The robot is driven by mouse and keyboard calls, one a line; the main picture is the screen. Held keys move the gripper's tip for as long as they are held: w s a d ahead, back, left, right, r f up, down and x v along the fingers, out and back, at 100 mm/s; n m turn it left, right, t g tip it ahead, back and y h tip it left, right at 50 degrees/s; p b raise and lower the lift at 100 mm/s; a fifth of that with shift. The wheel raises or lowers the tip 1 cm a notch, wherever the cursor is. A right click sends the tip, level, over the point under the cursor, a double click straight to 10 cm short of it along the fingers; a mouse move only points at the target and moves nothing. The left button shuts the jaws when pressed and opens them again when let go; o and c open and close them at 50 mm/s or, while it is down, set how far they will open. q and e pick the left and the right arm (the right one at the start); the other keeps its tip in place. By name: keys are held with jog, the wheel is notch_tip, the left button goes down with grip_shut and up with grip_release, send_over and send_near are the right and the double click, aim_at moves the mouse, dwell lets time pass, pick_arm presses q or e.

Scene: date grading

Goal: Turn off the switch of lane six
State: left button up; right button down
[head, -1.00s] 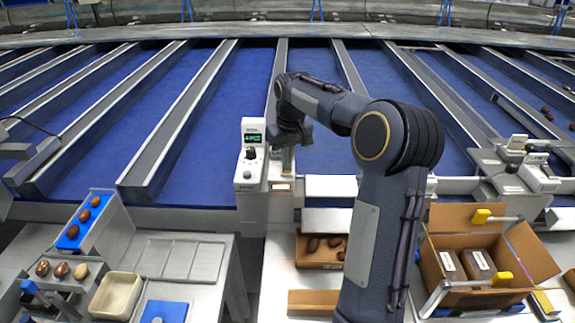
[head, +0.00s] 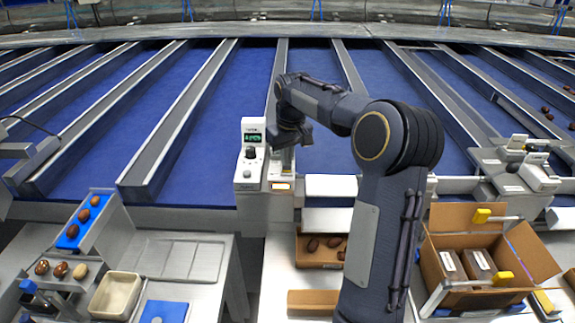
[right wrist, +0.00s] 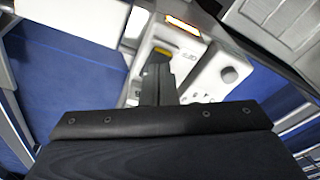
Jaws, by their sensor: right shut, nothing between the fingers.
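A white lane control box (head: 249,177) stands at the front of the blue lanes, with a green display, a dark knob (head: 250,153) and a round button. Beside it is a lower white panel with a small lit amber window (head: 280,186). My right gripper (head: 286,165) is shut and empty, pointing down over this panel, just right of the box. In the right wrist view its shut fingers (right wrist: 158,84) cover part of the panel, and a small yellow part (right wrist: 163,54) shows beside the fingertips. Contact cannot be told. My left gripper is out of the picture.
An open cardboard carton (head: 454,297) stands at the right and a smaller box of dates (head: 318,262) below the panel. A metal table with a cream tray (head: 116,294) is at the left. More control boxes (head: 538,172) stand at the right.

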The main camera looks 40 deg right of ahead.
aim_at(287, 168)
jog(key=shift+f+b, duration=0.5)
jog(key=shift+f, duration=0.3)
notch_tip(287, 168, up, 5)
jog(key=p, duration=0.4)
jog(key=shift+r+p, duration=0.1)
jog(key=shift+p, duration=0.3)
jog(key=shift+r, duration=0.95)
